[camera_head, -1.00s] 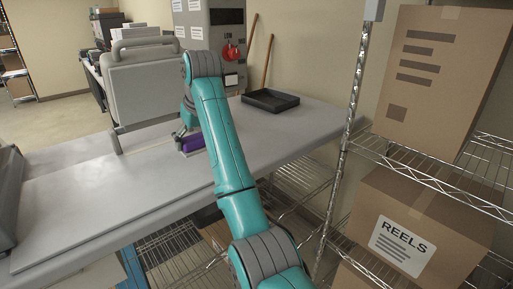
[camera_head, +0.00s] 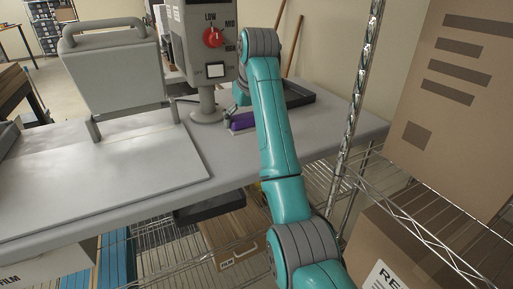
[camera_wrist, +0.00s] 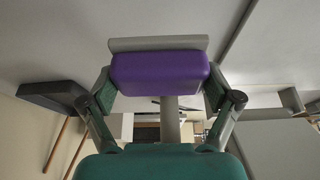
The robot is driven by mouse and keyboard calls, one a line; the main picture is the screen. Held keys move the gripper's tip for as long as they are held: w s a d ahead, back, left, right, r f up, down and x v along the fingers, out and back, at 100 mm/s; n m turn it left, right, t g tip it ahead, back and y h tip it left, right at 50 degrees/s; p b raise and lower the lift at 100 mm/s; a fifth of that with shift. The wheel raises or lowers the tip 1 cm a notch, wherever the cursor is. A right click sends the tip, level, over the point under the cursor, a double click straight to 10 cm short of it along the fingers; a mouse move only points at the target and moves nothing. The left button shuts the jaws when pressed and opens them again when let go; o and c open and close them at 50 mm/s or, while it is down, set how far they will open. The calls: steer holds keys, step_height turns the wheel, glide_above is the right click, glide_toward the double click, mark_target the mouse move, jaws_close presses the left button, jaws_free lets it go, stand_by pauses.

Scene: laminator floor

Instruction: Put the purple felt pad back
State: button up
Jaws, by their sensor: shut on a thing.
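The purple felt pad (camera_head: 242,121) is a small purple block with a grey backing. In the wrist view the purple felt pad (camera_wrist: 160,73) sits between the two fingers of my gripper (camera_wrist: 160,92), which is shut on it, with the grey strip along its upper edge in the picture. In the head view my gripper (camera_head: 234,117) is mostly hidden behind my arm, low over the grey bench (camera_head: 205,155), right of the control post. I cannot tell whether the pad touches the bench.
The control box (camera_head: 212,60) with a red dial stands on a post behind the pad. A black tray (camera_head: 298,95) lies behind my arm. A raised grey press head (camera_head: 115,70) stands left. A wire shelf (camera_head: 400,205) with cartons (camera_head: 445,90) is close on the right.

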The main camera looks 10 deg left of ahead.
glide_above(243, 152)
steer(key=s+d, duration=0.1)
step_height(243, 152, down, 5)
steer(key=shift+f, duration=1.95)
steer(key=shift+f, duration=0.15)
steer(key=o, duration=0.8)
steer(key=shift+o, duration=0.2)
